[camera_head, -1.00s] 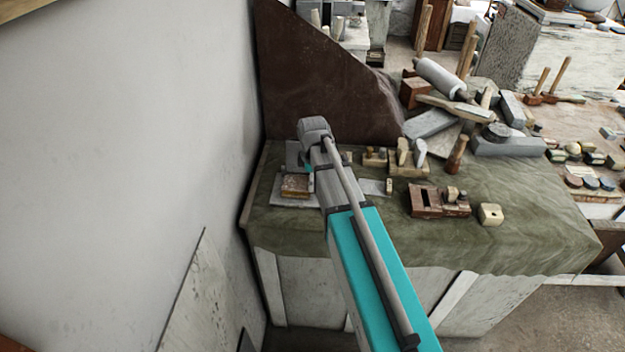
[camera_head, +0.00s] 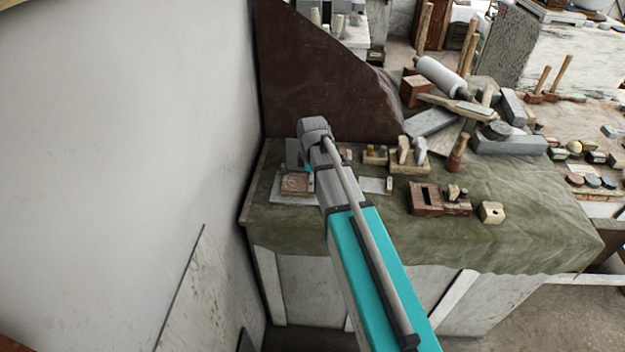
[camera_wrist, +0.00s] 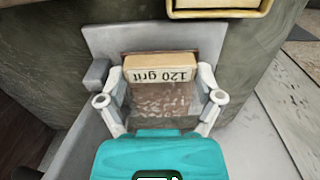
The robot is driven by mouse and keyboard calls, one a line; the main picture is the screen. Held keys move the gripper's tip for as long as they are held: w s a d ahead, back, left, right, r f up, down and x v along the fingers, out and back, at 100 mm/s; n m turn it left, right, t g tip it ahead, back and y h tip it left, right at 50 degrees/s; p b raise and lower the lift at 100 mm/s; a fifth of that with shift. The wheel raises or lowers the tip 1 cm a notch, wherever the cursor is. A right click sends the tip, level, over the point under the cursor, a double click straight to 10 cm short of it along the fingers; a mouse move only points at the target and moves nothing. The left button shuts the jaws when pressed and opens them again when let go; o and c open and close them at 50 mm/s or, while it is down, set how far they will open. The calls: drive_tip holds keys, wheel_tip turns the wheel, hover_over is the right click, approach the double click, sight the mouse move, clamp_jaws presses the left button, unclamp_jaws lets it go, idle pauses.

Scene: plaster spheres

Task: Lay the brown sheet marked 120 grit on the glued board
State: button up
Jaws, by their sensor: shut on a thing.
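The brown sheet (camera_wrist: 160,102) shows in the wrist view, with a tan block or label at its far edge reading "120 grit" upside down. The two pale fingers of my gripper (camera_wrist: 161,100) are shut on it, one at each side. In the head view a small brown piece (camera_head: 295,184) shows left of my arm, over a pale grey slab (camera_head: 287,203) on the bench. A flat grey surface (camera_wrist: 120,38) shows behind the sheet in the wrist view. I cannot tell which surface is the glued board, or whether the sheet touches it. My arm hides the gripper in the head view.
The bench (camera_head: 330,232) has a green cloth cover. A brown panel (camera_head: 320,85) rises behind, and a white wall (camera_head: 130,130) is close on the left.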

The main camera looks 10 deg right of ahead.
drive_tip(key=shift+f, duration=0.3)
drive_tip(key=o, duration=0.7)
drive_tip(key=shift+r, duration=0.15)
drive_tip(key=shift+r+p, duration=1.85)
drive_tip(key=shift+r, duration=0.1)
drive_tip(key=s+m, duration=0.6)
drive_tip(key=s, duration=0.1)
drive_tip(key=s+m, duration=0.6)
drive_tip(key=s, duration=0.1)
drive_tip(key=shift+s+d+m, duration=0.15)
drive_tip(key=shift+s+m, duration=0.1)
drive_tip(key=shift+m, duration=0.05)
drive_tip(key=shift+s+m, duration=0.75)
drive_tip(key=shift+m, duration=0.15)
